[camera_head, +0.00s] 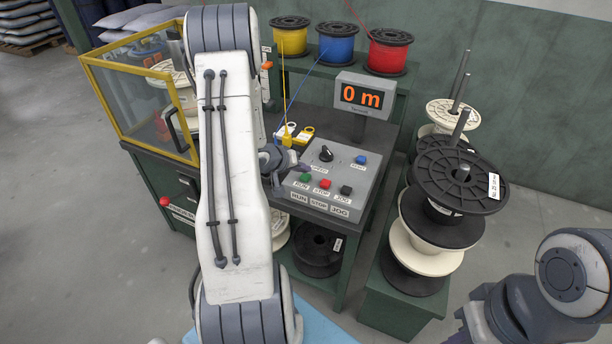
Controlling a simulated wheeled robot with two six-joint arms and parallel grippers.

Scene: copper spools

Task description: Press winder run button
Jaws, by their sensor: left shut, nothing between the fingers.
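The winder control box (345,190) is grey and sits on the dark bench. Its front row has a green RUN button (304,178), a red STOP button (324,184) and a dark JOG button (345,190). A black knob (326,153) and a blue button (360,160) are behind them. My left gripper (290,168) is at the box's left edge, close behind and to the left of the green button. It is shut and holds nothing. Whether it touches the box cannot be told. My right arm shows at the lower right, its fingers out of view.
A display (361,97) reading 0 m stands behind the box. Yellow (290,40), blue (337,45) and red (388,55) spools sit on the back shelf. A yellow-framed guard (100,97) is at left. Stacked black and white spools (460,180) stand close on the right.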

